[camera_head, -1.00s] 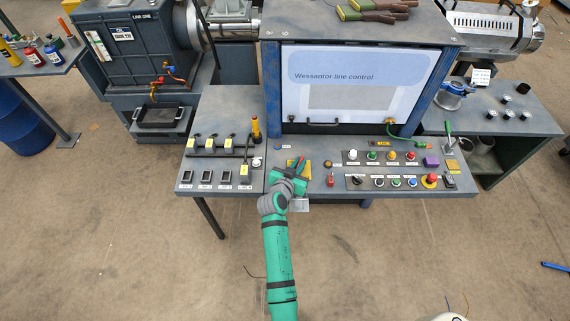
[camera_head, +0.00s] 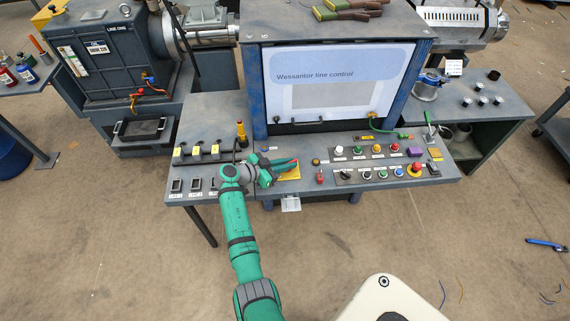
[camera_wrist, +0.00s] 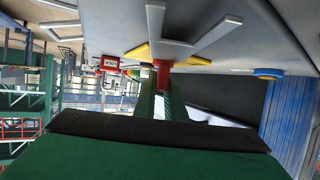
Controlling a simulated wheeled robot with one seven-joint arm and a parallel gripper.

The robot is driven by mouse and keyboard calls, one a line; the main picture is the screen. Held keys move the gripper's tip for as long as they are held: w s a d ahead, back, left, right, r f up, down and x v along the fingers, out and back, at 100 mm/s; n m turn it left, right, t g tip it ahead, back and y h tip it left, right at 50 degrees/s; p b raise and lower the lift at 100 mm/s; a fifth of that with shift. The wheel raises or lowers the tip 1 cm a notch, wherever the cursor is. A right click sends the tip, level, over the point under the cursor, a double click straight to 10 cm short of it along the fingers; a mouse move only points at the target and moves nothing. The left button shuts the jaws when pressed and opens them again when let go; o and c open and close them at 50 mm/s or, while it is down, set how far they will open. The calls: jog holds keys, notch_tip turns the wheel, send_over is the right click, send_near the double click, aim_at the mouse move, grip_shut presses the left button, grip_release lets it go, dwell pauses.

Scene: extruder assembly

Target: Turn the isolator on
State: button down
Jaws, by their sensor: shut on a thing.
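The isolator is a yellow plate (camera_head: 292,175) with a red handle (camera_head: 285,165) on the sloped control desk, left of the push buttons. My gripper (camera_head: 272,172) reaches it from the left, its green fingers low over the desk. In the wrist view, the fingers (camera_wrist: 163,88) are shut on the red handle (camera_wrist: 163,72), and the yellow plate (camera_wrist: 140,52) shows just beyond. Much of the handle is hidden by the fingers, so its exact angle is hard to tell.
A red padlock-like part (camera_head: 320,177) hangs right of the plate. Rows of buttons and a red emergency stop (camera_head: 416,168) lie further right. Black sockets (camera_head: 196,184) sit left of my arm. The screen (camera_head: 340,85) stands behind.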

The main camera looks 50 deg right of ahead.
jog(key=shift+s+f+m+g+y, duration=0.15)
jog(key=shift+m+g+y, duration=0.15)
jog(key=shift+m+g, duration=0.25)
jog(key=shift+a, duration=0.1)
jog(key=c, duration=1.8)
grip_release()
jog(key=shift+w+a+r, duration=0.25)
jog(key=shift+w+a, duration=0.05)
jog(key=shift+a, duration=0.05)
jog(key=v, duration=0.9)
jog(key=shift+w+a, duration=0.1)
jog(key=shift+a, duration=0.3)
